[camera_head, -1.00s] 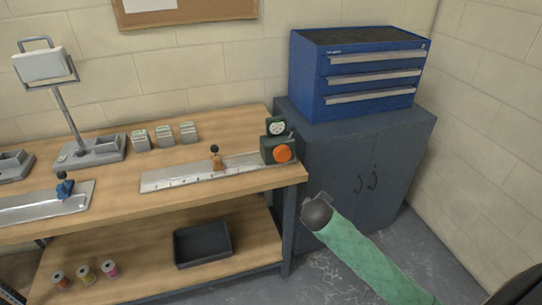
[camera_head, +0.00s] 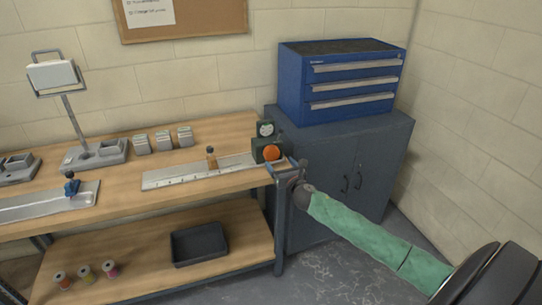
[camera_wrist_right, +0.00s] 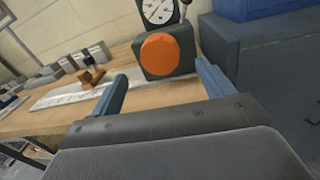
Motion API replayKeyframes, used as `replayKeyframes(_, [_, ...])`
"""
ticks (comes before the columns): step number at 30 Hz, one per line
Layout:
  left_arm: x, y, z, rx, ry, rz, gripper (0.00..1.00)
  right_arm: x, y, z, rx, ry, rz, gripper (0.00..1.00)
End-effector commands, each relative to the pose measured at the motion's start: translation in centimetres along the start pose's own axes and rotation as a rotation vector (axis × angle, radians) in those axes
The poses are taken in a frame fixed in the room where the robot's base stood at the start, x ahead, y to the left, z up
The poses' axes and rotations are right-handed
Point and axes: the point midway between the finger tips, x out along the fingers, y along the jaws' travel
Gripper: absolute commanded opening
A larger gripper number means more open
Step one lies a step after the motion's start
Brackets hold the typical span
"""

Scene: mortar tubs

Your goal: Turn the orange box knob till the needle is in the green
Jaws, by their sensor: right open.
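The orange knob (camera_head: 271,152) is on the front of a dark green box (camera_head: 259,153) at the right end of the workbench. It also shows in the right wrist view (camera_wrist_right: 160,54). A white dial (camera_wrist_right: 159,11) sits on top of the box; its needle is visible but too small to read against any green band. My right gripper (camera_head: 283,164) is open in front of the knob. In the wrist view its two blue fingers stand either side of the knob, apart from it and short of it. My left gripper is not in view.
The box stands at the end of a metal rail (camera_head: 190,174) with a small brown clamp (camera_head: 211,158). A dark grey cabinet (camera_head: 345,150) with a blue drawer chest (camera_head: 340,80) stands close on the right. A black tray (camera_head: 199,246) lies on the lower shelf.

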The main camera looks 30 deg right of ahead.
Motion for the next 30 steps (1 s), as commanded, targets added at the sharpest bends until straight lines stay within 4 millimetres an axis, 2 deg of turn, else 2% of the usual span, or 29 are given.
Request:
replayKeyframes(8, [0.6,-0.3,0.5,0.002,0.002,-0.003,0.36,1.2,-0.1,0.2,-0.044,0.0,-0.003,0.8])
replayKeyframes(21, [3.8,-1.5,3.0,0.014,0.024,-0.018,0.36,6.6,0.0,0.2,-0.04,0.0,-0.004,0.8])
replayKeyframes(30, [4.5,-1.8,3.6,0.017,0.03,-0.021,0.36,7.8,-0.1,0.0,-0.041,0.001,-0.003,0.8])
